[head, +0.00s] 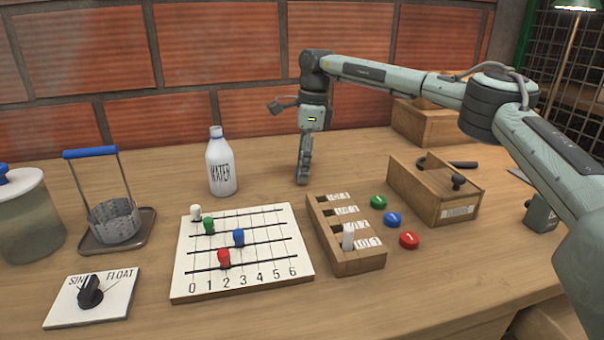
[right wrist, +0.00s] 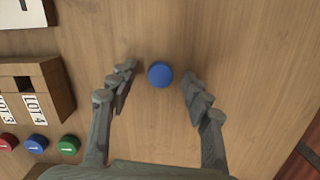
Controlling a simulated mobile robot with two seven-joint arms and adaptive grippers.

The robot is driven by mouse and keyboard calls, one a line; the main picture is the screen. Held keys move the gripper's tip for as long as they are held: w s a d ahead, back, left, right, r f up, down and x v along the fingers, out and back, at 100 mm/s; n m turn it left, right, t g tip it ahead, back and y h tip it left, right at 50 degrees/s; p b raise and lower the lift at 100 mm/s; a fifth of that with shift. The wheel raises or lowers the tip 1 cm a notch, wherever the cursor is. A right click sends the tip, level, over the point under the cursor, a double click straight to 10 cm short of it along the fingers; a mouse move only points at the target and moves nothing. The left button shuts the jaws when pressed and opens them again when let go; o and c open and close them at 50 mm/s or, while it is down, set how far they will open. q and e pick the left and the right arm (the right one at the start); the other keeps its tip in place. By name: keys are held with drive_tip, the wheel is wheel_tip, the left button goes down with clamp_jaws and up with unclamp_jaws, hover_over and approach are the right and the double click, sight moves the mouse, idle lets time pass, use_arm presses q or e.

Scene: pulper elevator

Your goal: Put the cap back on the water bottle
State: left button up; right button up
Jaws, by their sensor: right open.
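The white water bottle (head: 221,165), labelled WATER, stands upright at the back of the table, left of centre in the head view. No cap shows on its neck. A round blue cap (right wrist: 160,74) lies flat on the table in the right wrist view. It is hidden behind my right gripper in the head view. My right gripper (head: 303,180) points down to the right of the bottle, low over the table. In the right wrist view its open fingers (right wrist: 155,92) stand on both sides of the cap, with gaps visible. My left gripper is not in view.
A numbered board (head: 190,294) with coloured pegs and a wooden lot rack (head: 345,266) lie in front. Green, blue and red discs (head: 392,220) lie beside the rack. A wooden box (head: 425,195) stands to the right. Bare table lies between bottle and gripper.

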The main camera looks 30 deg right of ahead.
drive_tip(key=shift+c, duration=0.2)
drive_tip(key=c, duration=0.7)
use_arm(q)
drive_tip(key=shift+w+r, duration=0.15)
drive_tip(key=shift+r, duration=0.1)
use_arm(e)
drive_tip(key=shift+r, duration=0.25)
drive_tip(key=r, duration=0.4)
drive_tip(key=shift+a, duration=0.4)
use_arm(q)
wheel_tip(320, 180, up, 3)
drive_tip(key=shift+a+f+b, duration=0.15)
drive_tip(key=shift+b, duration=0.55)
use_arm(e)
drive_tip(key=s+a+r, duration=0.1)
drive_tip(key=a+r, duration=0.1)
drive_tip(key=a, duration=0.1)
drive_tip(key=a+r, duration=0.2)
drive_tip(key=a, duration=0.2)
drive_tip(key=s+a+r, duration=0.1)
drive_tip(key=a+r, duration=0.1)
drive_tip(key=a, duration=0.1)
drive_tip(key=shift+s+a+r, duration=0.25)
drive_tip(key=shift+s+a, duration=0.05)
drive_tip(key=shift+s, duration=0.05)
